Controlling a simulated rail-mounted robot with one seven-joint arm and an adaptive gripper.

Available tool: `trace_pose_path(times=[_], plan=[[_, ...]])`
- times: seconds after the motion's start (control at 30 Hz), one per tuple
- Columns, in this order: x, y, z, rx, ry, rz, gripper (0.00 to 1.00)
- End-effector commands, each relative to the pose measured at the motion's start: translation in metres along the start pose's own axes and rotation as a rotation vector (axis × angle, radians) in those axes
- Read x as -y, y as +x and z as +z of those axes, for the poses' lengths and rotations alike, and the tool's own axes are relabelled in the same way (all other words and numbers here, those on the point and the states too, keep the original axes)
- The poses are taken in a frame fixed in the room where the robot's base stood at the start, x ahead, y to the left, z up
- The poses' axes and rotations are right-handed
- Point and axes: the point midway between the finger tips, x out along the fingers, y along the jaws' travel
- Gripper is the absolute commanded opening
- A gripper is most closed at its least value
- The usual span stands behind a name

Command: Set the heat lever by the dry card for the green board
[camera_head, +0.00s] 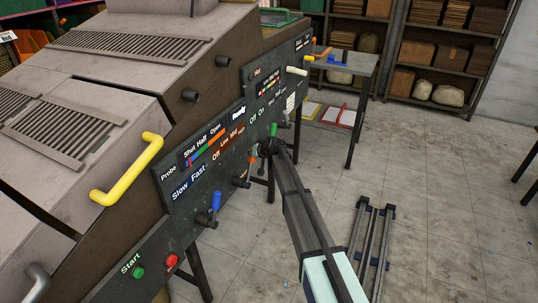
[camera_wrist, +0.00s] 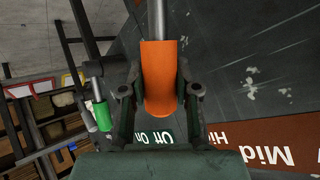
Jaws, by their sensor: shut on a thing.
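The heat lever has an orange handle (camera_wrist: 158,75), which stands between the two fingers of my gripper (camera_wrist: 159,88) in the wrist view. The fingers are shut on it from both sides. In the head view my gripper (camera_head: 267,147) is at the control panel (camera_head: 238,155), with an orange lever part (camera_head: 252,157) showing at its left. An orange strip reading "Mid" and "Hi" (camera_wrist: 265,150) lies right of the handle in the wrist view; the head view shows "Off Low Mid" (camera_head: 226,143). A green tray-like thing (camera_head: 279,18) is at the top.
A blue lever (camera_head: 215,203) stands nearer on the panel, and a green lever (camera_head: 273,129) is close beyond my gripper. Start (camera_head: 138,273) and red (camera_head: 172,261) buttons and a yellow handle (camera_head: 128,170) are at left.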

Motion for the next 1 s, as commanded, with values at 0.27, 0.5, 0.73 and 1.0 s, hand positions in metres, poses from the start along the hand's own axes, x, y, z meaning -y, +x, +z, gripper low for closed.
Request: trace_pose_path(times=[0.27, 0.5, 0.73, 1.0], plan=[[0.0121, 0.0075, 0.0022, 0.022, 0.006, -0.017, 0.0], [0.0116, 0.0076, 0.0021, 0.022, 0.008, -0.016, 0.0], [0.0114, 0.0071, 0.0022, 0.021, 0.007, -0.016, 0.57], [0.0114, 0.0019, 0.0027, 0.021, 0.006, -0.016, 0.57]])
